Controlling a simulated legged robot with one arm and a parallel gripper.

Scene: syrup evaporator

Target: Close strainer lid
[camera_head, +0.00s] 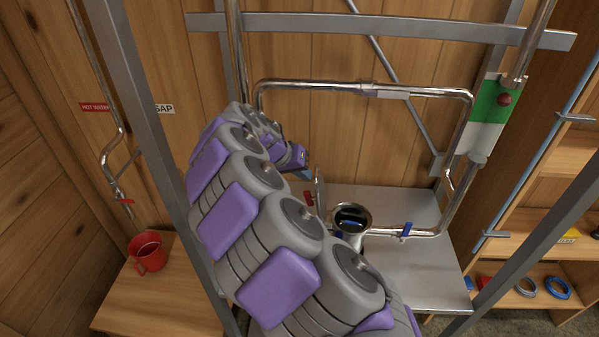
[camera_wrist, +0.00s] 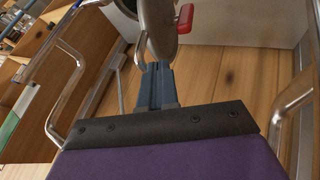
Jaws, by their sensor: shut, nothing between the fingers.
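The strainer (camera_head: 352,220) is a round steel body with an open, dark mouth on the pipework above the metal table. Its lid (camera_head: 320,188) stands upright, open, at the left side of the mouth. A red handle (camera_head: 308,198) is beside the lid. In the wrist view the lid (camera_wrist: 158,25) and red handle (camera_wrist: 186,18) are at the top. My gripper (camera_head: 306,174) is just left of the lid, partly hidden by my arm in the head view. In the wrist view its blue-grey fingers (camera_wrist: 155,68) are together and empty, close to the lid's edge; contact is unclear.
A steel pipe with a blue-handled valve (camera_head: 406,230) runs right from the strainer. A pipe loop (camera_head: 310,84) rises behind it. Grey frame posts (camera_head: 150,150) cross in front. A red mug (camera_head: 150,254) stands on the wooden table at left. Shelves (camera_head: 530,250) are at right.

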